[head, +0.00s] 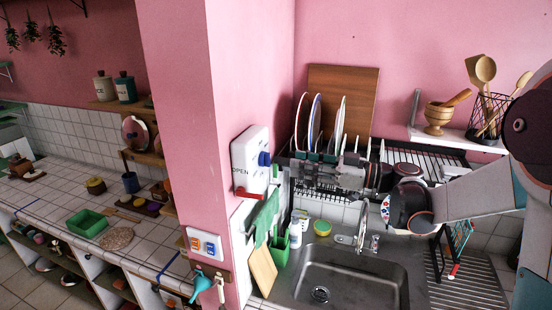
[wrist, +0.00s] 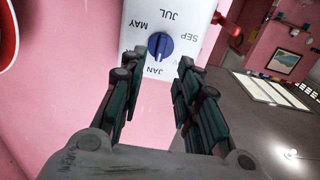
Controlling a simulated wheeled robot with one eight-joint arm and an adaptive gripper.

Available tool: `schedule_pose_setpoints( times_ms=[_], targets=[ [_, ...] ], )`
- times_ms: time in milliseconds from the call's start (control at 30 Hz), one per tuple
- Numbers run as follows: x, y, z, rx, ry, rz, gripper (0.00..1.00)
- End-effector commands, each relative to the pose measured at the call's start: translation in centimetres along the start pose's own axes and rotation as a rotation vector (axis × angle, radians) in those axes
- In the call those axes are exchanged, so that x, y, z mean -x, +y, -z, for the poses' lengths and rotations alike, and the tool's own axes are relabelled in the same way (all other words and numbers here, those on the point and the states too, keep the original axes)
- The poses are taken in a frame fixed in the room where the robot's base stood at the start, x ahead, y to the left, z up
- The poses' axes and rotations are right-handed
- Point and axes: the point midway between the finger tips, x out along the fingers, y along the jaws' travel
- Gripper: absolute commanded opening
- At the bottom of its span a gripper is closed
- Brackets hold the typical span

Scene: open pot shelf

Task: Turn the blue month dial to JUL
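The blue month dial (head: 264,159) sits on the side face of a white box (head: 249,150) mounted on the pink pillar. In the wrist view the blue dial (wrist: 160,46) has a pale line running roughly along the JAN–JUL direction; which end is the pointer I cannot tell. The JUL label (wrist: 170,15) is at the top, MAY to the left, SEP to the right and JAN below, all inverted. My gripper (wrist: 155,70) is open, its dark green fingers spread on either side of the JAN side of the dial, with nothing between them.
A red handle (head: 246,192) sticks out low on the box, beside the word OPEN. A wooden board (head: 342,95) stands behind.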

Motion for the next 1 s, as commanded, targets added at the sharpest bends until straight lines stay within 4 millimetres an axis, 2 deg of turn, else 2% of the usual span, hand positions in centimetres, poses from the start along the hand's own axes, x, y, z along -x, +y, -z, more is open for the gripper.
schedule_pose_setpoints(
  times_ms=[33, 200, 400, 567, 833, 967, 1000],
  targets=[
    [-1.2, -0.1, 0.1, 0.0, 0.0, 0.003, 0.3],
    [-4.3, -0.1, 0.1, -0.001, 0.0, 0.002, 0.3],
    [-6.7, -0.1, 0.1, -0.001, -0.001, 0.001, 0.3],
    [-7.4, 0.0, 0.0, -0.001, -0.001, -0.001, 0.3],
    [-7.5, 0.0, 0.0, -0.001, -0.001, -0.001, 0.3],
    [-7.5, 0.0, 0.0, -0.001, -0.001, -0.001, 0.01],
    [-7.5, 0.0, 0.0, -0.001, -0.001, -0.001, 0.0]
  ],
)
